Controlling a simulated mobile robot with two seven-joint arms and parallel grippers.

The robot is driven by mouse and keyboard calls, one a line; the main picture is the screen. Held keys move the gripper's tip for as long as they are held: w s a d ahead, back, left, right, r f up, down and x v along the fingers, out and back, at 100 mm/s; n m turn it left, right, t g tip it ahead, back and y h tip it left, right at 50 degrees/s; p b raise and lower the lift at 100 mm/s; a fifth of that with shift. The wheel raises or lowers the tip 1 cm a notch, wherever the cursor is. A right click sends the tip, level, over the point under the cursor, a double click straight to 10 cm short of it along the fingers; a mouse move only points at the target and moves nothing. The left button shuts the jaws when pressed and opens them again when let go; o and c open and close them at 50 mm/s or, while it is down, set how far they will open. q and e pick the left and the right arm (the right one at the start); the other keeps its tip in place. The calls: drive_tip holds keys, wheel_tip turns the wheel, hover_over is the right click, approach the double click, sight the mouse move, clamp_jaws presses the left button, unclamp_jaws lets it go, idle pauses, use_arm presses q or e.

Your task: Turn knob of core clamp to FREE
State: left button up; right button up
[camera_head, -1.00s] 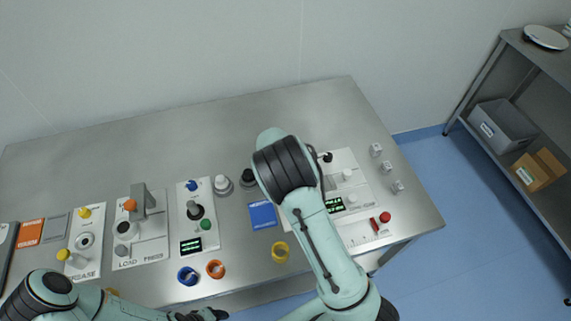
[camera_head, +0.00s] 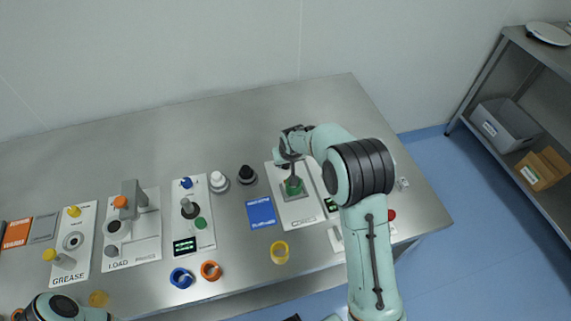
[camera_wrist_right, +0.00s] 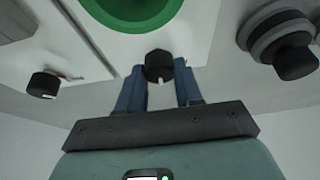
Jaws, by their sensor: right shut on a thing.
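The white panel (camera_head: 297,209) with a green round part (camera_head: 293,186) stands right of the table's middle; its lettering is too small to read. My right gripper (camera_head: 285,161) is at this panel's far end. In the right wrist view, its blue fingers (camera_wrist_right: 160,88) are shut on a black knob (camera_wrist_right: 159,66) with a white mark, on the panel beside the green ring (camera_wrist_right: 135,8). The gripper hides this knob in the head view. My left arm shows at the lower left, but its gripper is out of view.
Another black knob (camera_wrist_right: 42,84) sits on the neighbouring panel. A blue card (camera_head: 261,212) and a yellow ring (camera_head: 280,252) lie nearby. The table's back is clear.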

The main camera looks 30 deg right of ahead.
drive_tip(key=shift+d+n+y+b, duration=0.25)
drive_tip(key=shift+n+y+b, duration=0.15)
drive_tip(key=shift+n, duration=0.5)
drive_tip(key=n+y, duration=0.1)
drive_tip(key=n, duration=0.1)
drive_tip(key=shift+n+b, duration=0.3)
drive_tip(key=shift+b, duration=0.1)
use_arm(q)
drive_tip(key=shift+s+f, duration=0.35)
drive_tip(key=shift+f, duration=0.35)
drive_tip(key=shift+s+f, duration=0.35)
drive_tip(key=shift+f, duration=0.35)
use_arm(e)
drive_tip(key=shift+w+n+y, duration=0.1)
drive_tip(key=shift+n+y, duration=0.6)
drive_tip(key=shift+n, duration=1.3)
drive_tip(key=o, duration=1)
drive_tip(key=shift+o, duration=0.2)
drive_tip(key=shift+r, duration=0.1)
drive_tip(key=v, duration=1.3)
drive_tip(key=shift+w+r, duration=0.2)
use_arm(q)
drive_tip(key=shift+s+f, duration=0.1)
use_arm(e)
drive_tip(key=shift+d+g, duration=0.15)
drive_tip(key=shift+g, duration=0.15)
